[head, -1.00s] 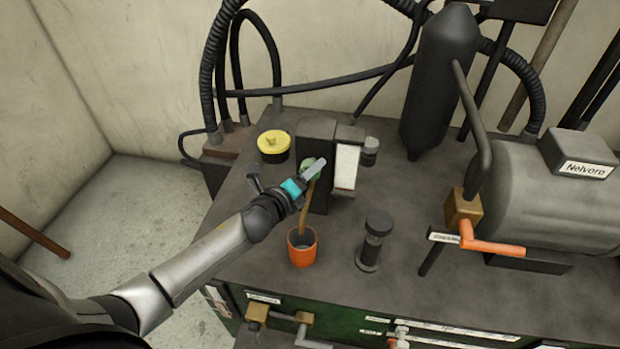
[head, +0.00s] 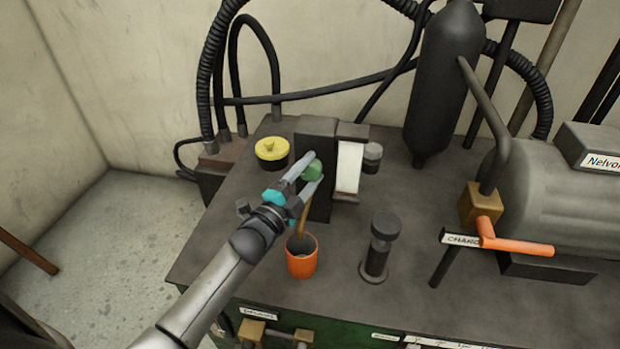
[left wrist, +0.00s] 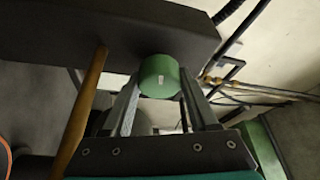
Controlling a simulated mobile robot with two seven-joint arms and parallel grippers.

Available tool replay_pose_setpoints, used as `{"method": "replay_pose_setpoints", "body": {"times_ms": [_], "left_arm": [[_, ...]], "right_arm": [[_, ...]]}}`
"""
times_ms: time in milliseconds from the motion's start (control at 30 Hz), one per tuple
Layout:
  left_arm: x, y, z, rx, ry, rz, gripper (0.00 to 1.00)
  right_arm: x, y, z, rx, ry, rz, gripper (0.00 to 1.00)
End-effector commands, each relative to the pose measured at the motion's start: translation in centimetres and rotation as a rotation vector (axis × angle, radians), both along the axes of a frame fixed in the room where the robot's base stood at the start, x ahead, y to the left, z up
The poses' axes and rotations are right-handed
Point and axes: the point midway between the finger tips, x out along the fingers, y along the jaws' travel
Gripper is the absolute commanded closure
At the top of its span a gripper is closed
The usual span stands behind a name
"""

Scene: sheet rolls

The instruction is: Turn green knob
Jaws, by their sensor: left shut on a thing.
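The green knob (head: 312,170) is on the side of a dark upright block (head: 318,207) on the bench. My left gripper (head: 311,172) reaches it from the lower left, with one finger on each side of the knob. The gripper is shut on it. In the left wrist view the green knob (left wrist: 159,76) has a small white mark and sits between the two grey fingers (left wrist: 157,95). My right gripper is not in view.
A yellow knob (head: 272,148) stands behind the gripper. An orange cup (head: 301,262) stands below it, with a brown rod (head: 303,222) above. A dark cylinder (head: 377,250) and an orange-handled valve (head: 515,246) are to the right.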

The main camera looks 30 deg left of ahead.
Motion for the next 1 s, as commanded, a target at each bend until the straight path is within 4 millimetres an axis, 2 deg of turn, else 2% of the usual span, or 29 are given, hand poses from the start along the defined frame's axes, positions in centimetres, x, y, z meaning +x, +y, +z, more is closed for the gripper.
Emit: {"method": "replay_pose_setpoints", "body": {"times_ms": [400, 1000], "left_arm": [[0.0, 0.0, -0.1, -0.279, -0.071, 0.0, 0.96], [0.0, 0.0, 0.0, -0.363, -0.092, 0.0, 0.96]], "right_arm": [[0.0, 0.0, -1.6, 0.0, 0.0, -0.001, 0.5], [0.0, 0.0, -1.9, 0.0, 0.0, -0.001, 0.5]]}}
